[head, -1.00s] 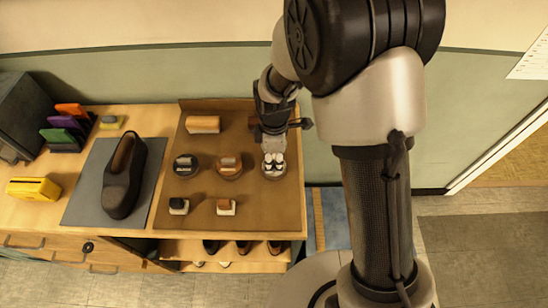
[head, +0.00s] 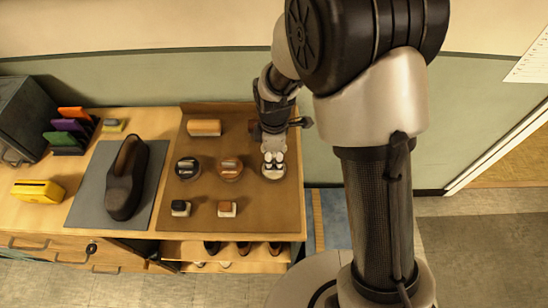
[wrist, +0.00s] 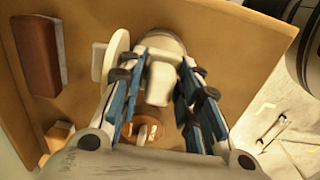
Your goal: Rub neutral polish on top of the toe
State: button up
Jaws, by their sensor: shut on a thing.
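A dark shoe (head: 125,180) stands on a grey mat (head: 84,195), its toe towards the front of the bench. My gripper (head: 273,160) is at the pale tin (head: 273,174), rightmost of three round tins on the brown board. In the wrist view my gripper (wrist: 160,88) is shut on a small cream applicator (wrist: 159,82). The applicator overlaps the pale tin (wrist: 162,42); I cannot tell whether they touch. My fingers hide part of the applicator. The dark tin (head: 187,168) and the brown tin (head: 229,169) sit left of the pale tin.
Two small blocks (head: 180,208) (head: 227,208) sit at the board's front. A tan block (head: 204,127) lies at the back. A yellow box (head: 37,191) and coloured upright items (head: 72,128) stand left of the shoe. Several shoes (head: 243,247) are on the shelf below.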

aim_at(274, 156)
jog(key=shift+r+p, duration=1.6)
jog(key=shift+r, duration=0.85)
jog(key=shift+f, duration=0.1)
